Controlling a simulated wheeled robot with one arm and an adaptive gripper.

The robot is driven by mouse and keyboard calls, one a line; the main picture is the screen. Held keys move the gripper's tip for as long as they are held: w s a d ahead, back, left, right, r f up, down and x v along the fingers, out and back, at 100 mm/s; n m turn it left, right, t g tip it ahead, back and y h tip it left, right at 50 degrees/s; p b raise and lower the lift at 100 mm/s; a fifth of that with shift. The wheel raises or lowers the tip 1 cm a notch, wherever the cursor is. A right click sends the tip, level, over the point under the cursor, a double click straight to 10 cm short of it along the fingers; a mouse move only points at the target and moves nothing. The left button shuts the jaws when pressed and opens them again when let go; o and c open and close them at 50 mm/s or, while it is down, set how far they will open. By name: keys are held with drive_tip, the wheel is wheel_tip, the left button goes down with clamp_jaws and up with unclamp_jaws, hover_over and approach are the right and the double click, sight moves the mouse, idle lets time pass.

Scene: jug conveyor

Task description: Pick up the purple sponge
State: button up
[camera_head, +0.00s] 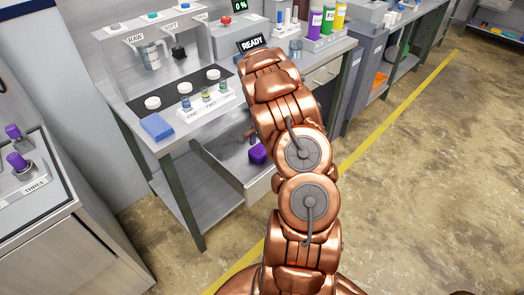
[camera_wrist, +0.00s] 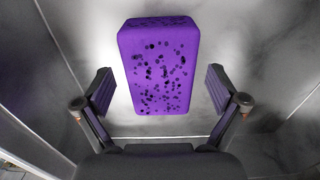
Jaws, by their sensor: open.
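The purple sponge (camera_wrist: 158,68) lies in a grey metal drawer or tray, straight ahead in the wrist view. It is a block with dark holes in its face. In the head view the sponge (camera_head: 257,153) shows as a small purple patch in the open drawer (camera_head: 232,160) under the bench, partly hidden by my arm. My gripper (camera_wrist: 160,98) is open, with one finger to each side of the sponge's lower part in the wrist view. A gap shows between each finger and the sponge, and I cannot tell the depth. In the head view my arm hides most of the gripper.
A blue sponge (camera_head: 157,127) lies on the bench's front corner, beside a white rack (camera_head: 208,104) of jars. A READY sign (camera_head: 252,43) and several coloured bottles stand farther back. The drawer's metal walls surround the purple sponge. Open floor (camera_head: 430,190) lies to the right.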

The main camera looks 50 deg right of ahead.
drive_tip(key=c, duration=1)
drive_tip(key=shift+r, duration=0.1)
drive_tip(key=shift+c, duration=0.2)
